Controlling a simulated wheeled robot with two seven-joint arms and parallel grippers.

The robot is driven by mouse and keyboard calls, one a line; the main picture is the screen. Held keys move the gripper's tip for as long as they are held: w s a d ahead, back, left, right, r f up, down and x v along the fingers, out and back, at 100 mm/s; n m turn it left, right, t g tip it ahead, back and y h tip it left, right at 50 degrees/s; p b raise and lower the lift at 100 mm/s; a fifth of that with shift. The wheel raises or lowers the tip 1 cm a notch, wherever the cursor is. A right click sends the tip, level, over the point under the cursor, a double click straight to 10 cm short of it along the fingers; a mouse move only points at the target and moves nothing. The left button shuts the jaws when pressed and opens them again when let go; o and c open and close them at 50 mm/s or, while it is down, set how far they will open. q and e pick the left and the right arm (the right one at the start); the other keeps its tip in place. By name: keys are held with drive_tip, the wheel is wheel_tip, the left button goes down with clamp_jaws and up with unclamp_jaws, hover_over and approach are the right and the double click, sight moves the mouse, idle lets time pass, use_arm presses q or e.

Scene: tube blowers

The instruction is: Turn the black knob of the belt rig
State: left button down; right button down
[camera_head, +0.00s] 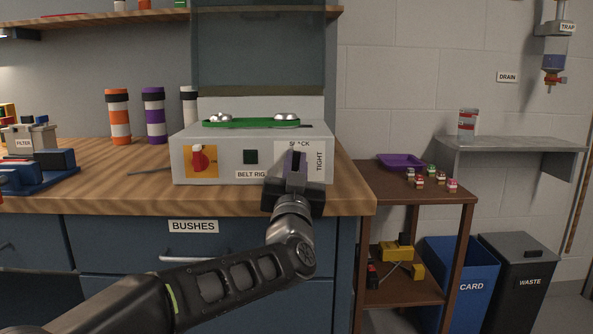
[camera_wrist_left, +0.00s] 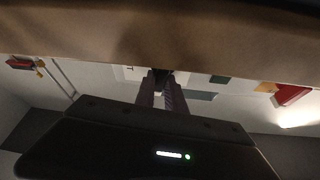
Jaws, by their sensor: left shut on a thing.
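The belt rig (camera_head: 222,138) is a pale grey box on the wooden bench in the head view, with a green belt (camera_head: 250,123) around two metal pulleys on top. Its front bears a red switch (camera_head: 199,158) on a yellow plate, a dark green square (camera_head: 250,157) and a white plate marked SLACK and TIGHT. My left gripper (camera_head: 294,168) is at that white plate, shut on the black knob. My fingers mostly hide the knob; a dark bit of the knob (camera_wrist_left: 161,75) shows between the fingertips in the left wrist view. My right gripper is in neither view.
Orange-striped (camera_head: 120,119) and purple-striped (camera_head: 155,117) tubes stand behind the rig at left. A blue rack (camera_head: 45,178) is at the bench's left. A brown side table (camera_head: 390,191) with a purple tray (camera_head: 402,161) stands to the right, beside blue and grey bins.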

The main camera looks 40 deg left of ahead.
use_arm(q)
drive_tip(key=shift+f+n+g+y, duration=0.1)
drive_tip(key=shift+n+g+y, duration=0.3)
drive_tip(key=shift+n, duration=0.8)
drive_tip(key=c, duration=1.4)
unclamp_jaws()
drive_tip(key=v, duration=0.7)
drive_tip(key=shift+s+d+f+p, duration=0.2)
drive_tip(key=shift+s+p, duration=0.1)
drive_tip(key=shift+p, duration=0.1)
